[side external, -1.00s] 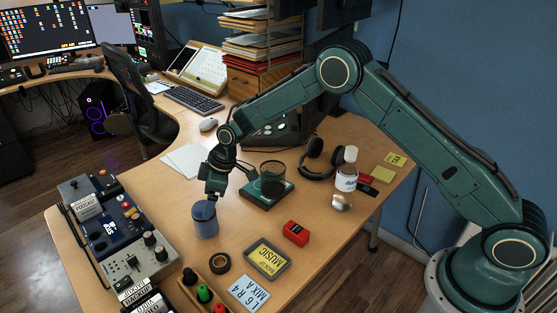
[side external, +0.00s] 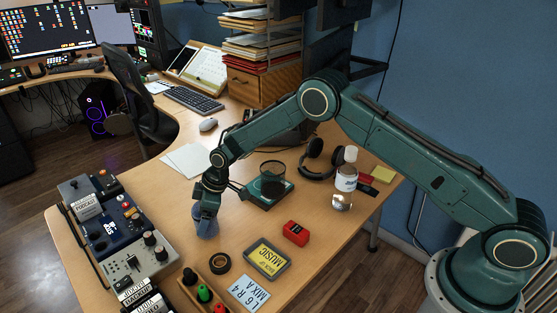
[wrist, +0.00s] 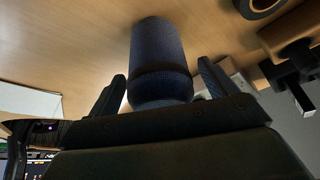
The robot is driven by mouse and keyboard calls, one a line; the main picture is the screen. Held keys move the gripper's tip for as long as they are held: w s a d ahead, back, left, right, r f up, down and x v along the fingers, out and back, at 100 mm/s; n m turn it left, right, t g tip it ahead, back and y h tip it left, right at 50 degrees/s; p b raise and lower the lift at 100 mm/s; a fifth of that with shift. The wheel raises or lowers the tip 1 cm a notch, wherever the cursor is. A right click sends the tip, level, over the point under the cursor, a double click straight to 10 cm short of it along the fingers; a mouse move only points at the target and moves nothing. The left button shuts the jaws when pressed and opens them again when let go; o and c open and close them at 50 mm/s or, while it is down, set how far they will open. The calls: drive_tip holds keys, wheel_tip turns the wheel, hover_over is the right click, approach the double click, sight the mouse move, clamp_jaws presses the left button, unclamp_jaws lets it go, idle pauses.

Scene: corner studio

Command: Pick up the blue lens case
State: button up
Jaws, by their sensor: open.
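The blue lens case (side external: 206,229) is a dark blue, upright cylinder on the desk, left of centre in the side view. It also shows in the wrist view (wrist: 158,52), with a dark band around it. My gripper (side external: 206,210) is directly at the top of the case and hides part of it in the side view. In the wrist view my gripper (wrist: 163,92) has its two fingers apart, one on each side of the case's near end. A gap shows beside the left finger; I cannot tell whether the right finger touches.
A mixer panel (side external: 120,228) stands left of the case. A black tape roll (side external: 220,263), a yellow-labelled case (side external: 267,258) and a red box (side external: 296,233) lie in front and to the right. A green-based device (side external: 266,190) stands behind right. Papers (side external: 186,160) lie behind.

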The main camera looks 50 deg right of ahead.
drive_tip(key=shift+w+a+f, duration=0.15)
drive_tip(key=shift+a+f, duration=0.1)
drive_tip(key=shift+f, duration=0.4)
drive_tip(key=c, duration=1.3)
drive_tip(key=shift+o, duration=0.2)
drive_tip(key=shift+r, duration=0.1)
wheel_tip(320, 180, up, 20)
